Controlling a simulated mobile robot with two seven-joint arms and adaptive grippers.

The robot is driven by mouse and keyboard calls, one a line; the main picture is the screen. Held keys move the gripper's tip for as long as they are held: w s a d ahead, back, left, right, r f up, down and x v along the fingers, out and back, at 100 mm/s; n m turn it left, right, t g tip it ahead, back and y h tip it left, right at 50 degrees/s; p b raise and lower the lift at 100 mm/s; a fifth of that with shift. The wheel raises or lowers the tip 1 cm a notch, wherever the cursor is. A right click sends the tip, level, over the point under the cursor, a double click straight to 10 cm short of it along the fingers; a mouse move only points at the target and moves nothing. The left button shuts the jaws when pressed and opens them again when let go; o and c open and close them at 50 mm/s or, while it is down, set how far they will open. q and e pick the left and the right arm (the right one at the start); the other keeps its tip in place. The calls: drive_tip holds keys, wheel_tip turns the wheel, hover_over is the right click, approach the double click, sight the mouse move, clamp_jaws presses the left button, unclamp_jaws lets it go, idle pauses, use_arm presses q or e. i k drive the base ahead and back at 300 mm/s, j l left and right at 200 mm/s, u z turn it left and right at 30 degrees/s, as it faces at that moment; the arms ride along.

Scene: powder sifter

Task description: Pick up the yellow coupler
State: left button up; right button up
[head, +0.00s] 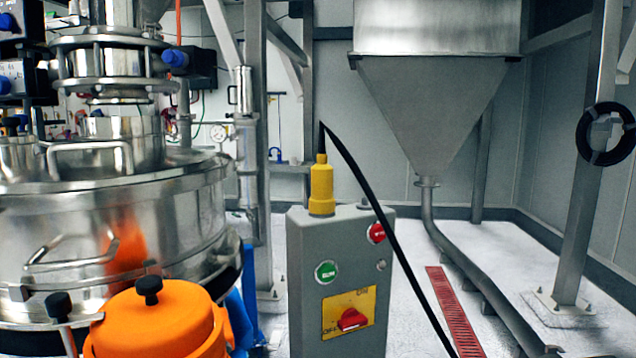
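The yellow coupler (321,188) stands upright on top of a grey control box (300,265) in the middle of the head view. A black cable (372,196) comes out of its top and arcs down to the right, in front of the box's right side. The coupler's lower end meets the box top; whether it is plugged in cannot be told. Neither of my grippers shows in this view.
The box front has a green button (326,272), a red button (376,233) and a red rotary switch (352,320). A large steel sifter vessel (150,225) and an orange lidded container (160,325) stand at left. A steel hopper (430,110) hangs behind, right.

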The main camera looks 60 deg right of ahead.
sight(321, 201)
drive_tip(key=k+l+u, duration=0.3)
drive_tip(key=k+l, duration=0.45)
